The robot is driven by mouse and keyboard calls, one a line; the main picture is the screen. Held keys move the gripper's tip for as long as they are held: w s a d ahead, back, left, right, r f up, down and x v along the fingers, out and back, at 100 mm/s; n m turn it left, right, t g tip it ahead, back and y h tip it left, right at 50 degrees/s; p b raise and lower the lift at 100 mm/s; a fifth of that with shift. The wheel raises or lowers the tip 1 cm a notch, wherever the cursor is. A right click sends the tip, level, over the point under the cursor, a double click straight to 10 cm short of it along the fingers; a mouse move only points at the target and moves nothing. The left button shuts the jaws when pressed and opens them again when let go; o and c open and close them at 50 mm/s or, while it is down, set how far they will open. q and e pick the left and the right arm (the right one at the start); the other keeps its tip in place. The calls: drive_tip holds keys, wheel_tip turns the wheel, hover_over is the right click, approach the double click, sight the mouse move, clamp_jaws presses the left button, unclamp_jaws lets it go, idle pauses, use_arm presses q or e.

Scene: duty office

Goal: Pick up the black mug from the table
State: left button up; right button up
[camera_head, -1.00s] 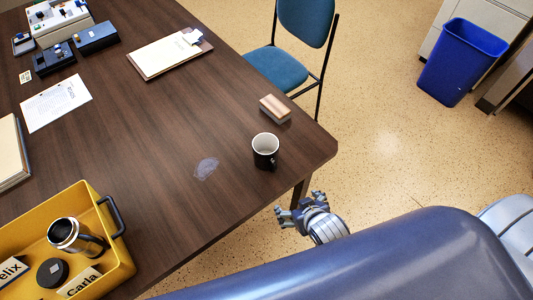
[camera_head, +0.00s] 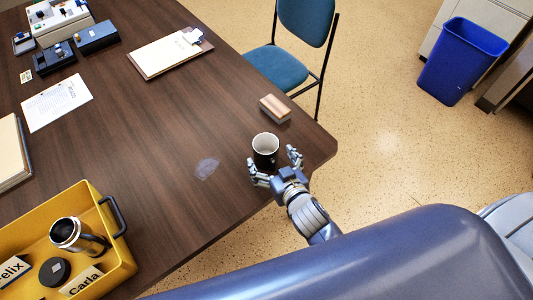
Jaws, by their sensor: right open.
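The black mug (camera_head: 265,152) stands upright on the dark wooden table (camera_head: 150,150), near its right corner. Its inside is white. My right gripper (camera_head: 274,162) is open at the near side of the mug, one finger to its left and one to its right. The fingers partly cover the lower part of the mug, and its handle is not clearly visible. I cannot tell whether the fingers touch it. My left gripper is not in view.
A wooden-backed eraser (camera_head: 275,108) lies just behind the mug. A pale smudge (camera_head: 207,168) is to its left. A yellow crate (camera_head: 95,196) with a steel tumbler (camera_head: 78,236) stands at the lower left. A clipboard (camera_head: 168,53) lies farther back. A blue chair (camera_head: 277,68) stands beyond the table edge.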

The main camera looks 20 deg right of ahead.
sight(261, 145)
drive_tip(key=shift+d+f+p+x, duration=0.1)
drive_tip(key=shift+p+x, duration=0.1)
drive_tip(key=shift+x, duration=1.1)
drive_tip(key=shift+d+f+p+x, duration=0.1)
drive_tip(key=shift+p+x, duration=0.05)
drive_tip(key=shift+x, duration=1.15)
drive_tip(key=shift+s, duration=0.1)
drive_tip(key=shift+r, duration=0.1)
drive_tip(key=c, duration=1.4)
